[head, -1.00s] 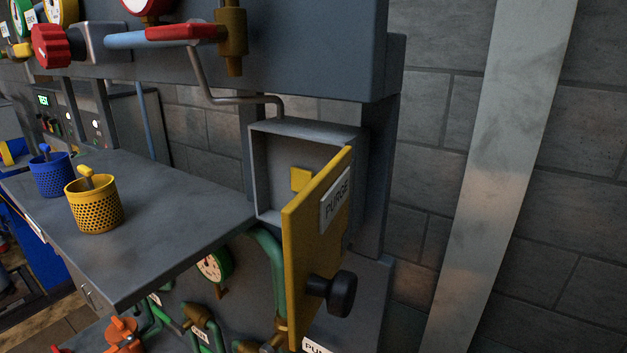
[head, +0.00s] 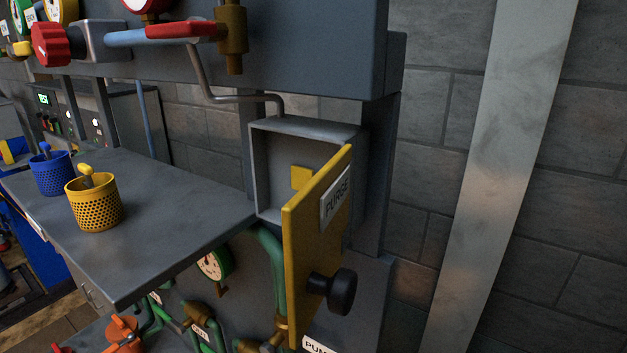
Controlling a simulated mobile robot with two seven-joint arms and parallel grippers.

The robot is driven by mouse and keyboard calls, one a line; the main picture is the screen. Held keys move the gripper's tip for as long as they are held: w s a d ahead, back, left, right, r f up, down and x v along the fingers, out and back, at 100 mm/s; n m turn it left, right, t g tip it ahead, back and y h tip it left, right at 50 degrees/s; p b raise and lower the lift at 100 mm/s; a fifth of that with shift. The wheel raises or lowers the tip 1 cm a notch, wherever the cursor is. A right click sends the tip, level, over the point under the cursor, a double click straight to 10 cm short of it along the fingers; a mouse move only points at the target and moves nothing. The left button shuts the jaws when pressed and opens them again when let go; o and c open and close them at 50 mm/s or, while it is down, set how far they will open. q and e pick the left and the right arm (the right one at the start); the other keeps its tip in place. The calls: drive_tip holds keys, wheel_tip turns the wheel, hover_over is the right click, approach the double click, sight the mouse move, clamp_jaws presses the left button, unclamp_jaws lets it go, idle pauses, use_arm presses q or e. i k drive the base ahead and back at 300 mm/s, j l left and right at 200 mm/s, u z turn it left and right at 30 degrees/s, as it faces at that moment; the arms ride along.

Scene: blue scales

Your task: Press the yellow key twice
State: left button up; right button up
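A small yellow square key (head: 300,177) shows inside an open grey wall box (head: 258,165). The box's yellow door (head: 301,262) stands swung outward, with a label reading PURGE and a black knob (head: 341,293). The door's upper edge reaches close to the key in the picture and covers the right part of the box's inside. Neither of my grippers is in view.
A grey shelf (head: 180,210) left of the box holds a yellow perforated cup (head: 95,205) and a blue one (head: 50,175). Green pipes and a gauge (head: 214,264) sit below. A red-handled pipe (head: 180,31) runs above. The wall at right is bare.

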sight(300, 175)
drive_tip(key=i+j+u, duration=0.2)
drive_tip(key=j, duration=0.15)
drive_tip(key=j+u, duration=0.25)
drive_tip(key=j, duration=0.15)
drive_tip(key=i+j+u, duration=0.2)
drive_tip(key=j+z, duration=0.2)
drive_tip(key=j, duration=0.25)
drive_tip(key=i+j+z, duration=0.15)
drive_tip(key=j, duration=0.35)
drive_tip(key=j+z, duration=0.15)
drive_tip(key=z, duration=0.35)
drive_tip(key=j+z, duration=0.1)
drive_tip(key=z, duration=0.35)
drive_tip(key=k+z, duration=0.1)
drive_tip(key=z, duration=0.4)
drive_tip(key=k+j+z, duration=0.1)
drive_tip(key=z, duration=0.4)
drive_tip(key=k+z, duration=0.1)
drive_tip(key=z, duration=0.4)
